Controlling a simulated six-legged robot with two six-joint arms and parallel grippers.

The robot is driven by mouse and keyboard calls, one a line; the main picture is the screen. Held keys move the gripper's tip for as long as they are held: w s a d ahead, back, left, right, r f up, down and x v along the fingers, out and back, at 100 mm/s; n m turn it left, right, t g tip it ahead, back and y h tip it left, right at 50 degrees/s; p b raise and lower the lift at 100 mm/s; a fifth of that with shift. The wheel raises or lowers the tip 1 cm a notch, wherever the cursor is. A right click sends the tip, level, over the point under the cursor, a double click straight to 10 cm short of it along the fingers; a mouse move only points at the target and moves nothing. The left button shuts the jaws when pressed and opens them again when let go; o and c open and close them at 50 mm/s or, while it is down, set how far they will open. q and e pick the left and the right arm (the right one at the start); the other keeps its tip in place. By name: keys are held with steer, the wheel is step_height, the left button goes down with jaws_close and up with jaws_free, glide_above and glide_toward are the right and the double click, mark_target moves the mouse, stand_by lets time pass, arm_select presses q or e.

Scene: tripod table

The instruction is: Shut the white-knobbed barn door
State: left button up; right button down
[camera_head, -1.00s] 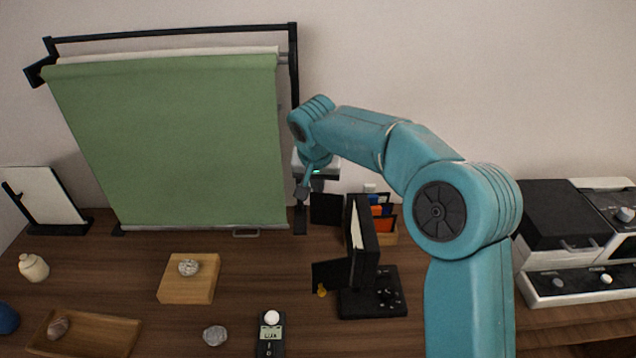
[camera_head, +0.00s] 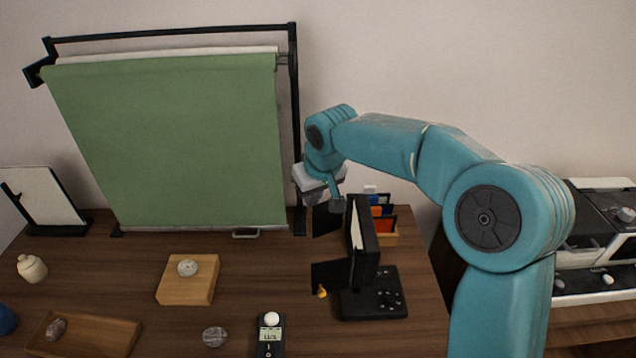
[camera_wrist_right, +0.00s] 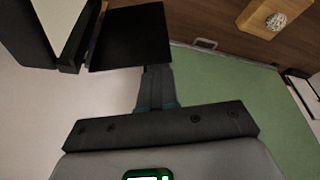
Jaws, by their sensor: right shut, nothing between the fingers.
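A black light panel with a white face (camera_head: 357,235) stands on a black base (camera_head: 374,295). Two black barn doors stick out to the left from it. The rear door (camera_head: 325,220) shows no knob in these views; it also shows in the right wrist view (camera_wrist_right: 130,38). The front door (camera_head: 328,274) has a yellow knob (camera_head: 321,291). I cannot make out a white knob. My right gripper (camera_head: 337,203) is shut and empty, close to the rear door; its fingers (camera_wrist_right: 156,75) end at that door's edge in the wrist view. Contact is unclear. My left gripper is out of view.
A green backdrop (camera_head: 170,140) on a black frame stands behind and left. An organizer with orange and blue items (camera_head: 384,222) stands close behind the panel. A wooden block (camera_head: 190,285) and a light meter (camera_head: 270,335) lie to the left and front.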

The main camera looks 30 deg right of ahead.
mark_target(320, 208)
steer(key=s+n, duration=0.1)
steer(key=n, duration=0.1)
steer(key=s+n+y, duration=0.1)
steer(key=n, duration=0.2)
steer(key=s+a+n+y, duration=0.1)
steer(key=s+n, duration=0.1)
steer(key=shift+s+g, duration=0.1)
steer(key=shift+g, duration=0.2)
steer(key=s+n, duration=0.1)
steer(key=n, duration=0.1)
steer(key=s+d+n+g+y, duration=0.1)
steer(key=s+n, duration=0.1)
steer(key=shift+n, duration=0.4)
steer(key=shift+s+d, duration=0.1)
